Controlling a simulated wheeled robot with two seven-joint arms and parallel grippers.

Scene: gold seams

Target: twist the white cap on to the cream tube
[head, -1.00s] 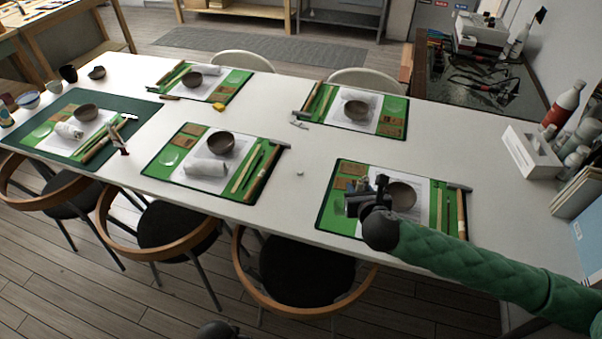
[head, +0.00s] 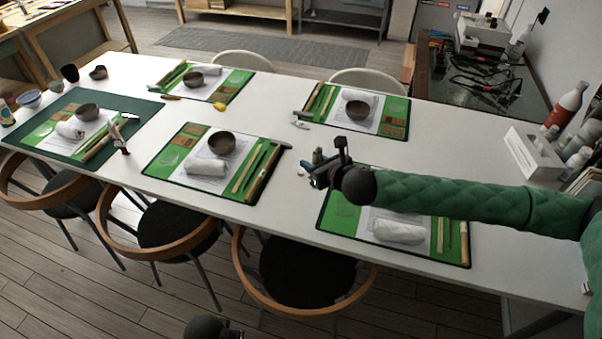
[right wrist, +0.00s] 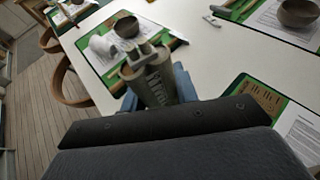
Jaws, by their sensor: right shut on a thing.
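In the right wrist view my right gripper (right wrist: 152,92) is shut on the cream tube (right wrist: 153,84), a dull greyish cylinder with dark lettering. In the head view the right gripper (head: 321,174) is above the table at the left edge of the nearest right mat, and the tube's end (head: 317,156) shows as a small grey shape. A small white thing, likely the white cap (head: 301,171), shows on the table just left of this gripper. A dark part of my left gripper (head: 230,333) shows at the bottom edge; its fingers cannot be made out.
Green mats with bowls, white rolls and sticks lie along the white table (head: 270,125). The nearest right mat (head: 338,222) is partly covered by my right arm. A white box (head: 533,152) and bottles stand at the right. Chairs line the front edge.

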